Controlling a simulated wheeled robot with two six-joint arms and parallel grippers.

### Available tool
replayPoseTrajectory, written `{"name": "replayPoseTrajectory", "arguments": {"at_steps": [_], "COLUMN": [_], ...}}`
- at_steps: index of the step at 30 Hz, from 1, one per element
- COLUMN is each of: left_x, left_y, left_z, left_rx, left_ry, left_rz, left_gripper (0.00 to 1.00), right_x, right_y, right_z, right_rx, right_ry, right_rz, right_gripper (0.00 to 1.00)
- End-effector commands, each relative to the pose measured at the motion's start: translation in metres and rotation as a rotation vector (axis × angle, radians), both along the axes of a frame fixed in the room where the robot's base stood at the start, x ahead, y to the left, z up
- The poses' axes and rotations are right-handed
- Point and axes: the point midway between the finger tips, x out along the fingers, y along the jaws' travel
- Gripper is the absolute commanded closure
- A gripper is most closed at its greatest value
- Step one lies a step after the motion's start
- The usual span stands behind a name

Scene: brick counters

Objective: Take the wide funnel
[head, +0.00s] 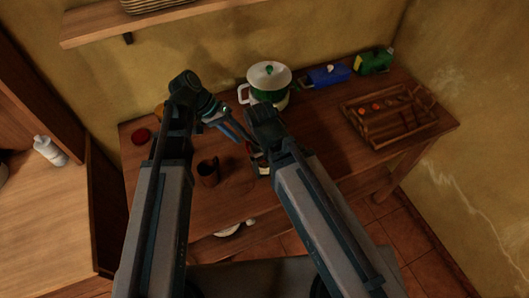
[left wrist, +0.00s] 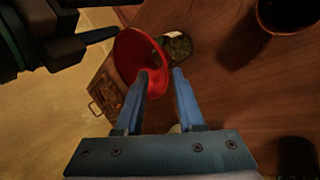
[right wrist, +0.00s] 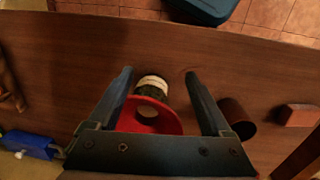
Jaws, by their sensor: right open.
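The wide funnel is red. In the left wrist view the funnel (left wrist: 128,52) shows as a broad disc beyond and partly behind the left finger.
A brown cup (head: 208,172) stands left of the grippers. A wooden tray (head: 392,140) is at right.

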Motion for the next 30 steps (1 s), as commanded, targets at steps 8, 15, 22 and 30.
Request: {"name": "replayPoseTrajectory", "arguments": {"at_steps": [8,15,22,30], "left_x": [0.0,0.0,-0.002,-0.002], "left_y": [-0.005,-0.022,-0.03,-0.029], "left_z": [-0.01,-0.038,-0.043,-0.042], "left_rx": [0.0,0.0,-0.001,-0.001], "left_ry": [0.0,-0.001,0.001,0.001], "left_rz": [0.0,-0.001,0.001,0.001], "left_gripper": [0.62,0.62,0.62,0.89], "right_x": [0.0,0.0,0.0,0.0], "right_y": [0.0,0.0,0.0,0.0], "right_z": [-0.01,-0.038,-0.043,-0.042], "right_rx": [0.0,0.0,0.0,0.0], "right_ry": [0.0,0.0,0.0,0.0], "right_rz": [-0.001,-0.001,-0.001,-0.001], "right_gripper": [0.17,0.17,0.17,0.17]}}
